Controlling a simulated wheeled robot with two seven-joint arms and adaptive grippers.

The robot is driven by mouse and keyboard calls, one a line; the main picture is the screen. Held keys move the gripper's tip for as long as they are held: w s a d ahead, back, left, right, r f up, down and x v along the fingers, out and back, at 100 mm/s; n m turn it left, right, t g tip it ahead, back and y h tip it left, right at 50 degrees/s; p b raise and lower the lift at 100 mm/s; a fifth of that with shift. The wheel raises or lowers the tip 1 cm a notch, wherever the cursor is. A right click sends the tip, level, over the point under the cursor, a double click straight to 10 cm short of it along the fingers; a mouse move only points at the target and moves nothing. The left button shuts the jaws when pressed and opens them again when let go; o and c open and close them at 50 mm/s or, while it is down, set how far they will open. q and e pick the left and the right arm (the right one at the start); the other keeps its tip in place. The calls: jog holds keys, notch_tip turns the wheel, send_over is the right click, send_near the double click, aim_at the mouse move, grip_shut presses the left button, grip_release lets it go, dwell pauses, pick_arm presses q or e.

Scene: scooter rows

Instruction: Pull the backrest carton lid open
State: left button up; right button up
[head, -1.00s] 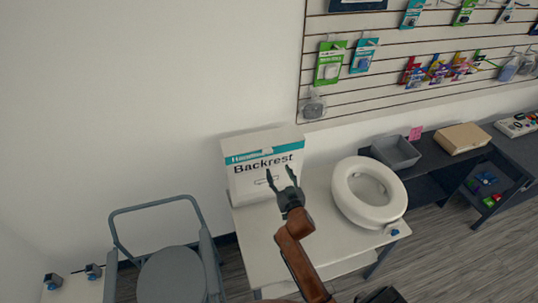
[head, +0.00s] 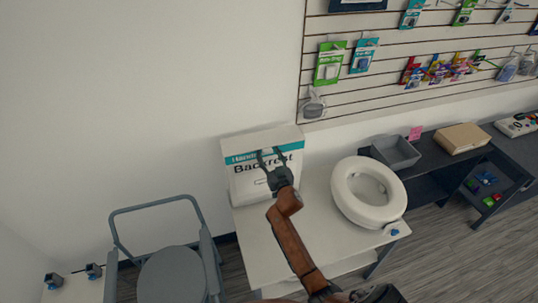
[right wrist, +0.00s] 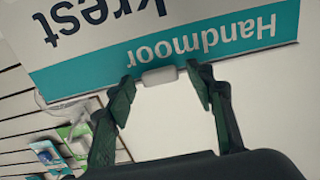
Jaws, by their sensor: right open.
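The backrest carton (head: 242,186) is a white box with a teal band and "Backrest" lettering, standing shut on the table against the wall. Its lid (head: 260,138) lies flat on top. In the right wrist view the carton (right wrist: 215,45) appears upside down, with a small pale tab (right wrist: 159,77) at the edge by the teal band. My right gripper (head: 270,153) is open in front of the carton's upper front. Its fingertips (right wrist: 162,80) stand on either side of the tab, with gaps visible. The gripper hides part of the front print. My left gripper is out of view.
The carton stands on a white table (head: 265,240). A white raised toilet seat (head: 347,196) sits to its right. A grey commode chair (head: 172,272) is to the left. A grey bin (head: 396,152) and brown box (head: 462,138) stand on a dark shelf further right.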

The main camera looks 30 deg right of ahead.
jog(key=shift+c, duration=0.2)
grip_shut()
dwell(0.3)
